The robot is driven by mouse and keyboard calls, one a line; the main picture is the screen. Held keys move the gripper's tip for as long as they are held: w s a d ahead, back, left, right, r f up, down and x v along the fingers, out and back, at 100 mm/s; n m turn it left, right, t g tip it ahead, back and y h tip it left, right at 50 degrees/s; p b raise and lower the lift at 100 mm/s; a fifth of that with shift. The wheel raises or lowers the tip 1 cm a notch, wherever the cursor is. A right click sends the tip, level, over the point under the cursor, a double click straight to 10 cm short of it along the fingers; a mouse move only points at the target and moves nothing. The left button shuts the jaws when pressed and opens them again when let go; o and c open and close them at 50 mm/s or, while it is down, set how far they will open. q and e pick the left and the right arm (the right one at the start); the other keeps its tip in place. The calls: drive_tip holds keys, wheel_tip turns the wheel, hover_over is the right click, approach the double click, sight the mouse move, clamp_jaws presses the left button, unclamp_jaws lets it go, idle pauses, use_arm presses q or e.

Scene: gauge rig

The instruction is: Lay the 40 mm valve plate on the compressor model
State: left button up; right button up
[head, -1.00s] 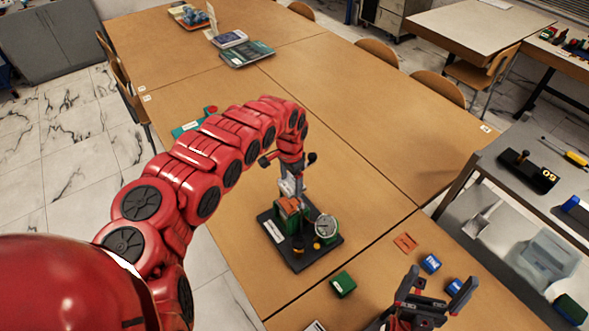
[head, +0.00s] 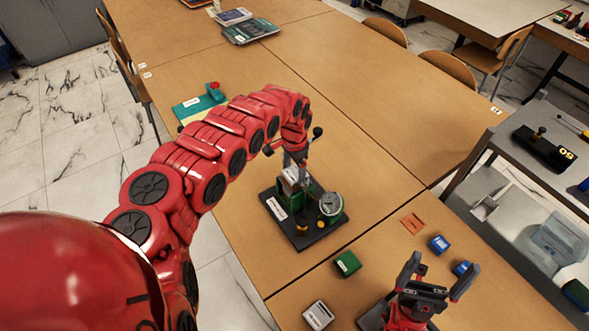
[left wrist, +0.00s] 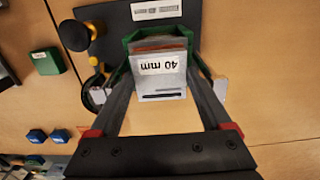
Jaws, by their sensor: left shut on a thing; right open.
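My left gripper (head: 296,158) is shut on the grey valve plate (head: 291,176), over the compressor model. In the left wrist view the plate (left wrist: 160,78) shows its "40 mm" label between the fingers. The compressor model has a black base (head: 318,238), a green body (left wrist: 132,48) and a round gauge (head: 331,204). An orange-brown strip of its top shows behind the plate in the left wrist view. I cannot tell whether plate and model touch. My right gripper (head: 436,276) is open and empty, at the lower right.
A green block (head: 347,263), a flat orange piece (head: 413,223), two blue blocks (head: 439,243) and a grey item (head: 318,315) lie near the model. A teal stand with a red knob (head: 200,108) is further back. A grey cart (head: 500,150) stands right. The far tabletop is largely clear.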

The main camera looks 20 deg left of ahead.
sight(294, 174)
use_arm(q)
drive_tip(key=shift+f+b, duration=0.45)
drive_tip(key=shift+f, duration=0.1)
drive_tip(key=o, duration=1.3)
drive_tip(key=shift+o, duration=0.2)
wheel_tip(294, 174, up, 17)
drive_tip(key=p, duration=1.2)
drive_tip(key=shift+r, duration=0.2)
drive_tip(key=shift+s+f, duration=0.1)
